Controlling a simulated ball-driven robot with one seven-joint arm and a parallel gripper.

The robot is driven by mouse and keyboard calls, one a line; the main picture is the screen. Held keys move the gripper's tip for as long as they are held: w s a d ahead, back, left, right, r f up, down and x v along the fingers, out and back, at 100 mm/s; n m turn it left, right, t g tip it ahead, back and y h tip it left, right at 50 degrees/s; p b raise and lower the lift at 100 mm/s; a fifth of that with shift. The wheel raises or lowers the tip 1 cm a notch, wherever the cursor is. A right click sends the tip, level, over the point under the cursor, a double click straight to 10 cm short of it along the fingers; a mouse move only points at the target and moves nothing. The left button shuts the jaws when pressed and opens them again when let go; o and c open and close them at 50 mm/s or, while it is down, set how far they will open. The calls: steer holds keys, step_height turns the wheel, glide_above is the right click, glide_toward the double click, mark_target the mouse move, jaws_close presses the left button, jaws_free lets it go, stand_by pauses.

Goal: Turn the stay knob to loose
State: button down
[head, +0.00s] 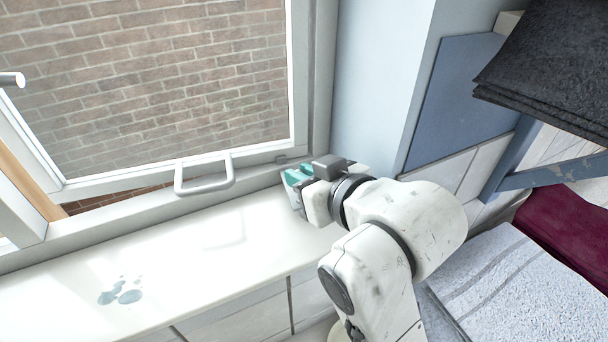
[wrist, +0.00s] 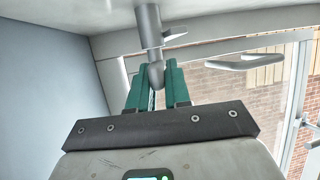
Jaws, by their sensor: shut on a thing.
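My gripper (head: 297,178) is at the right end of the window sill, by the lower right corner of the window frame. In the wrist view, its two teal fingers (wrist: 157,72) are shut on the rounded end of a grey metal piece, which I take to be the stay knob (wrist: 156,77). A grey cylindrical post (wrist: 149,25) rises from it, with a small tab on its right. The fingers hide part of the knob. I cannot read its turn setting. In the head view my gripper hides the knob.
The window sash (head: 110,180) stands ajar, with a grey pull handle (head: 203,187) on its lower rail. The white sill (head: 200,245) is mostly clear, with a small water puddle (head: 130,296). A pale blue wall (head: 375,90) stands close right of my gripper. Dark folded cloth (head: 550,60) lies at upper right.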

steer(key=shift+n+g+y, duration=1)
steer(key=shift+n+y, duration=0.5)
steer(key=c, duration=1.2)
jaws_free()
steer(key=shift+o, duration=0.2)
steer(key=shift+b+v, duration=0.85)
steer(key=shift+v, duration=2.95)
